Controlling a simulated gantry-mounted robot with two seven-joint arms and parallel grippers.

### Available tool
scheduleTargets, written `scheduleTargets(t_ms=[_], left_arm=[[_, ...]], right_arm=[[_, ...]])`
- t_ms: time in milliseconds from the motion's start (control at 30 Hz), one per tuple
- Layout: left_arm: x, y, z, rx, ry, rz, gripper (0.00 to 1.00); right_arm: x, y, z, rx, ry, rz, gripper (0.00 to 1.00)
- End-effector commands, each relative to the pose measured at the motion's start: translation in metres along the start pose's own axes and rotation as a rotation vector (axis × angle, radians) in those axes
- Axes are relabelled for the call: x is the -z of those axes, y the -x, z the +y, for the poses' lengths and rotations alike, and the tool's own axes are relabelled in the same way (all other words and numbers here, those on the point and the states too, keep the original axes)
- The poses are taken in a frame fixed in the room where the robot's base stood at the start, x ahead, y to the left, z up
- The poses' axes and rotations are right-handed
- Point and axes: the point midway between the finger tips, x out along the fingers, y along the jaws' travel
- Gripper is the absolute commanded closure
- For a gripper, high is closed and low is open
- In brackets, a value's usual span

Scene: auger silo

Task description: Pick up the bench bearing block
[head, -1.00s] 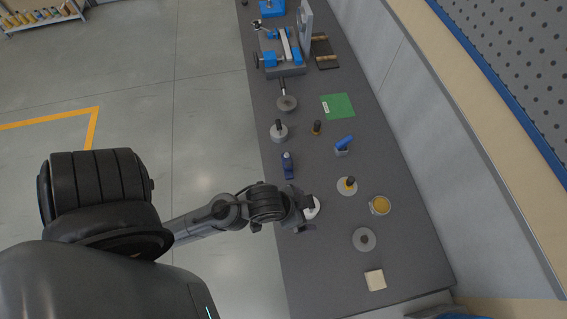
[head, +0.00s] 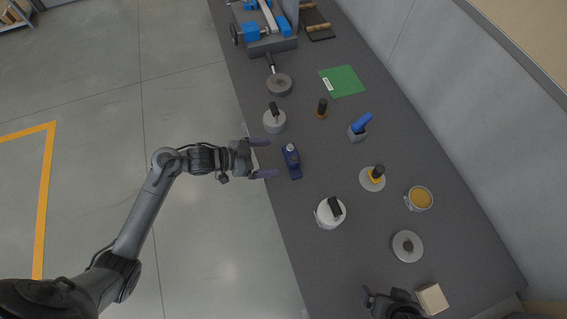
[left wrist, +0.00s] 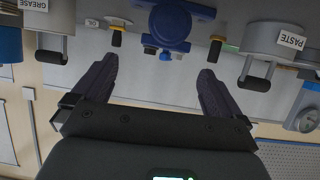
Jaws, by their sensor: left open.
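The bench bearing block (head: 291,161), a small dark blue housing, stands on the dark grey bench near its left edge. In the left wrist view the blue bearing block (left wrist: 170,24) shows at the top, ahead of the fingers and between them. My left gripper (head: 267,158) is open and empty, its two fingers pointing right toward the block from just over the bench edge. In the left wrist view my left gripper (left wrist: 158,66) has a clear gap between its fingertips. My right gripper (head: 392,304) shows partly at the bottom; its jaws cannot be made out.
White handled cans stand on either side of the block, one behind (head: 274,122) and one in front (head: 324,217). A green sheet (head: 342,82) lies beyond.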

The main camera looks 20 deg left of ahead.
Motion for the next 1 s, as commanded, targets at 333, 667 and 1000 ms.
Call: scheduleTargets(t_ms=[333, 667, 1000], left_arm=[[0.003, -0.04, -0.006, 0.005, -0.012, 0.013, 0.0], [0.003, -0.063, -0.006, 0.006, -0.014, 0.011, 0.0], [-0.003, -0.103, -0.008, 0.006, -0.013, 0.012, 0.0]], right_arm=[[-0.003, -0.01, 0.002, -0.008, 0.008, 0.002, 0.05], [-0.002, -0.011, 0.003, -0.009, 0.009, 0.006, 0.05], [-0.003, -0.017, 0.001, -0.004, 0.003, 0.007, 0.05]])
